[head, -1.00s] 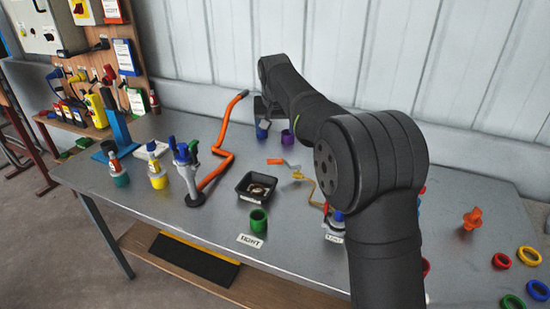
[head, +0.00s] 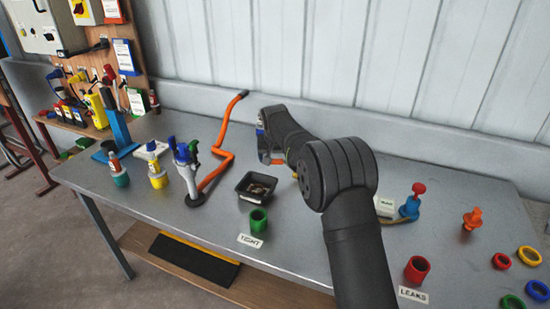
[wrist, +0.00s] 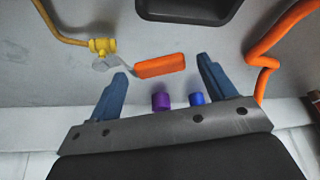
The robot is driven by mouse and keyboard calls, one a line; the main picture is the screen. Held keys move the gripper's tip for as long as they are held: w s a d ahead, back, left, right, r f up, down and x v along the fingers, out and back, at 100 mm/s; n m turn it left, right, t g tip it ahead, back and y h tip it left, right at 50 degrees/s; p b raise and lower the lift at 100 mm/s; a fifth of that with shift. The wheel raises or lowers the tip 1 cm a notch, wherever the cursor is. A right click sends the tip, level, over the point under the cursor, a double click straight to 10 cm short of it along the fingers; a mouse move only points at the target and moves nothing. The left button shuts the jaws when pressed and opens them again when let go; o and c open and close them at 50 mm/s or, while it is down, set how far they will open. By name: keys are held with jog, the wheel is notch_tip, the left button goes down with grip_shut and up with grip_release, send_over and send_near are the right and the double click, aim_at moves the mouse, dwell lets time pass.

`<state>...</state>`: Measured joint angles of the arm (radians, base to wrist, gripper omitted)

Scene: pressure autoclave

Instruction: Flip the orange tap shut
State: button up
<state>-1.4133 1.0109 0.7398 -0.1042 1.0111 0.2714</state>
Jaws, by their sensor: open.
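The tap's orange handle (wrist: 160,65) lies between my fingers in the wrist view, joined by a grey lever to the yellow valve body (wrist: 102,46) on a yellow pipe (wrist: 60,38). In the head view only a bit of the orange handle (head: 277,162) shows beside my gripper; my arm hides most of the tap. My gripper (wrist: 163,68) is open, with one blue finger on each side of the handle. I see gaps on both sides, so the fingers do not seem to grip it. I cannot tell the exact height over the table.
A black tray (head: 255,187) and an orange bent hose (head: 222,155) lie left of my gripper. Purple (wrist: 161,101) and blue (wrist: 197,98) caps sit close by at the wall side. A green cup (head: 258,219) stands in front. A blue fitting with red knob (head: 411,203) is right.

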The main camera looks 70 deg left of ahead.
jog(key=shift+f, duration=0.15)
jog(key=c, duration=1.4)
